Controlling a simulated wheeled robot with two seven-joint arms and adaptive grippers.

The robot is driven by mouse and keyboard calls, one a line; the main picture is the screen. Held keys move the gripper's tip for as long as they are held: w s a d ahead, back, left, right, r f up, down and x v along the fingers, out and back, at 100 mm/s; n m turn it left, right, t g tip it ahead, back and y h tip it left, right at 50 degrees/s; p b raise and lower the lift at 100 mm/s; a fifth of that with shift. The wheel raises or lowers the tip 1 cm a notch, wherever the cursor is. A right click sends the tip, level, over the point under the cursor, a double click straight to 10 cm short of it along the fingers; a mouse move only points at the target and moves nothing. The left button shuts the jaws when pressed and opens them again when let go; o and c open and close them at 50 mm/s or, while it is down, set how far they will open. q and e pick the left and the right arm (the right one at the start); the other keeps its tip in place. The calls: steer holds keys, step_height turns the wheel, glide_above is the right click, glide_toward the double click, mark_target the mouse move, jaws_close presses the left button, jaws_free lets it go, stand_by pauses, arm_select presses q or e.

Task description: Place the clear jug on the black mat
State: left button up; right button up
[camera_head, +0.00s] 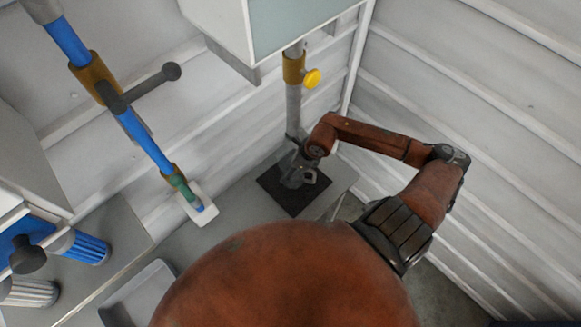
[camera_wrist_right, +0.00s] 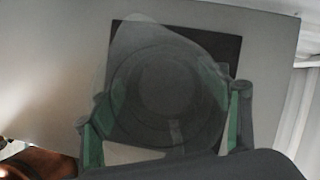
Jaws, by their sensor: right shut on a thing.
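The black mat (camera_head: 291,207) lies flat on the grey bench below the grey pipe, and it shows in the wrist view (camera_wrist_right: 229,48) behind the jug. The clear jug (camera_head: 292,181) is over the mat, with its handle to the right in the head view. In the wrist view the jug (camera_wrist_right: 160,80) sits between the green-padded fingers, its round base seen through it. My right gripper (camera_head: 299,164) is shut on the jug. Whether the jug's base touches the mat is hard to tell. My left gripper is not in view.
A vertical grey pipe (camera_head: 294,110) with a yellow knob (camera_head: 312,78) stands just behind the mat. A grey tray (camera_head: 140,287) is at the lower left. Ribbed white walls close in behind and right.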

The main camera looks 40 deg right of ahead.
steer(key=shift+f, duration=0.1)
steer(key=o, duration=1.2)
steer(key=shift+o, duration=0.2)
steer(key=shift+s+d+r, duration=0.1)
steer(key=shift+r, duration=0.25)
steer(key=s+d+r, duration=0.2)
steer(key=s+d, duration=0.4)
steer(key=s, duration=0.5)
steer(key=shift+s+b, duration=0.2)
steer(key=shift+b, duration=0.25)
